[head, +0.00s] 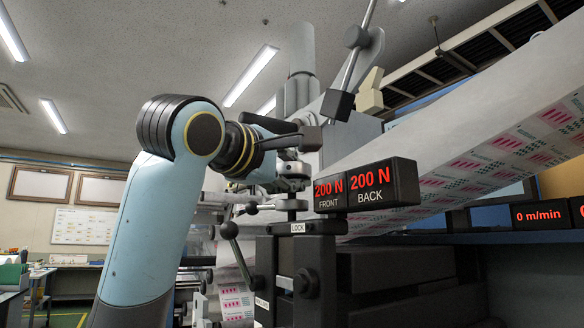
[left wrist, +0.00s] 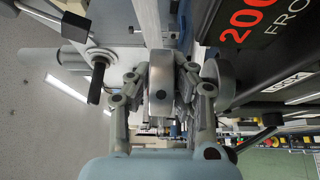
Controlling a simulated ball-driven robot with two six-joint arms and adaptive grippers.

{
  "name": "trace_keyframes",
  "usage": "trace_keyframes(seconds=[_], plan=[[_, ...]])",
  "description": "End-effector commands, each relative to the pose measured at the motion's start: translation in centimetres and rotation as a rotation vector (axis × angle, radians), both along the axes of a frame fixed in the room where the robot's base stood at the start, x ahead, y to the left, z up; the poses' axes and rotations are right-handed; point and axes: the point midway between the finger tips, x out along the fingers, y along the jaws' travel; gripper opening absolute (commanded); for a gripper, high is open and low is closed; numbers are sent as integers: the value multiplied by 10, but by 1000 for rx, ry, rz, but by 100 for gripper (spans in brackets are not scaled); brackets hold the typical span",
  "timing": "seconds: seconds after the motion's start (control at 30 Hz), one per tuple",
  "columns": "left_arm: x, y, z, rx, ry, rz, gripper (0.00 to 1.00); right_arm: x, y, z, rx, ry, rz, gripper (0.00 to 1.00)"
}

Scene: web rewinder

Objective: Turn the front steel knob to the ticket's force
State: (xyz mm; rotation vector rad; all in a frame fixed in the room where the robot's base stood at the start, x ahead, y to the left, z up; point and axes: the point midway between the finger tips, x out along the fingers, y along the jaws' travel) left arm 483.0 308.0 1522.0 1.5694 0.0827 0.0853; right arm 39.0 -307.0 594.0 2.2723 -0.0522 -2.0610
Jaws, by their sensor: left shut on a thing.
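My left gripper (head: 292,178) reaches in from the left beside the readouts, and its fingers are shut on a steel knob. In the left wrist view the steel knob (left wrist: 160,88) sits between the two fingers of the left gripper (left wrist: 160,80). The fingers partly hide it, and its markings cannot be read. The front force readout (head: 328,188) shows 200 N, and the back force readout (head: 370,182) beside it shows 200 N. I cannot make out a ticket in either view. My right gripper is not in view.
A second round grey part (left wrist: 222,82) lies close to the right finger in the left wrist view. A lever with a dark ball (head: 229,230) stands below the gripper. The printed web (head: 500,130) slopes up to the right.

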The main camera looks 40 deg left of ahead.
Motion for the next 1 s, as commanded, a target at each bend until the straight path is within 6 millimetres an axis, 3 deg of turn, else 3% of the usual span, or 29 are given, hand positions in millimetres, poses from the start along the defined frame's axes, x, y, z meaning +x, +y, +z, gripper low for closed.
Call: trace_keyframes(seconds=[0.5,1.0], plan=[[2,-2,-3,-6,11,262,0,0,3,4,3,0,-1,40],[2,0,-4,-2,12,329,0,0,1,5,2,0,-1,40]])
